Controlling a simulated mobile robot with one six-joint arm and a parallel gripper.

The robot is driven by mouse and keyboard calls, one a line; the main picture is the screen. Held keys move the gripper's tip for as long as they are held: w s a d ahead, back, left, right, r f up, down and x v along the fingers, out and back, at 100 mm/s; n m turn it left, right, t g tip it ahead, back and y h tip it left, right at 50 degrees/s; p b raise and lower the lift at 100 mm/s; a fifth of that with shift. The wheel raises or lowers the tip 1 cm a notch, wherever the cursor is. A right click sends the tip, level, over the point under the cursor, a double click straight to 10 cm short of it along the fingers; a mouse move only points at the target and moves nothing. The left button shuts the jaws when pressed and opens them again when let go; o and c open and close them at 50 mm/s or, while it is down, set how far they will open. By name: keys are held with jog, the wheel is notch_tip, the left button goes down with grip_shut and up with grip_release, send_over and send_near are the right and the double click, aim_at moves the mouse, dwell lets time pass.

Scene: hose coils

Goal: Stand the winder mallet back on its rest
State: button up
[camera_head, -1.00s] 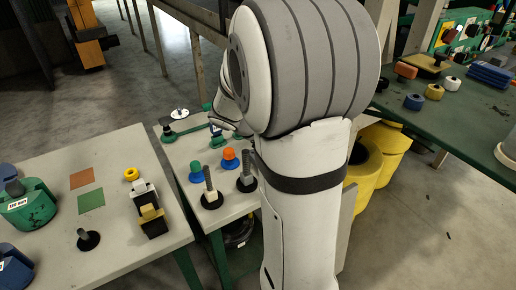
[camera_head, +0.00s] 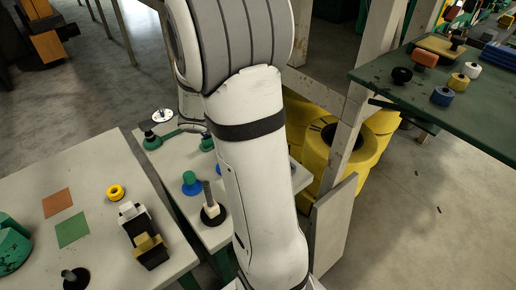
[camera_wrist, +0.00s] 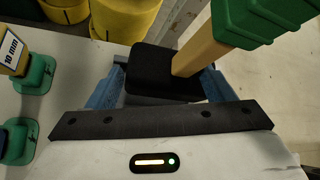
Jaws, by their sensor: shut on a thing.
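In the wrist view my gripper (camera_wrist: 160,90) is shut on the black block-shaped head of the mallet (camera_wrist: 150,72), with a blue-grey finger on each side. The mallet's tan handle (camera_wrist: 198,52) rises from the head toward the upper right. A green ribbed grip (camera_wrist: 262,18) is at its end, close to the camera and cut off by the picture edge. In the head view my arm hides the gripper and the mallet. I cannot pick out the mallet's rest for certain in either view.
Green fittings, one tagged 10 mm (camera_wrist: 38,75), stand left of my gripper. A green bench (camera_head: 440,75) is at right, a pale table (camera_head: 110,180) at left.

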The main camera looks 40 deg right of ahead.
jog(key=shift+f, duration=2.35)
jog(key=o, duration=1.8)
jog(key=shift+b, duration=0.3)
jog(key=shift+c, duration=0.2)
jog(key=shift+a, duration=0.1)
jog(key=v, duration=1.2)
jog(key=shift+p, duration=0.45)
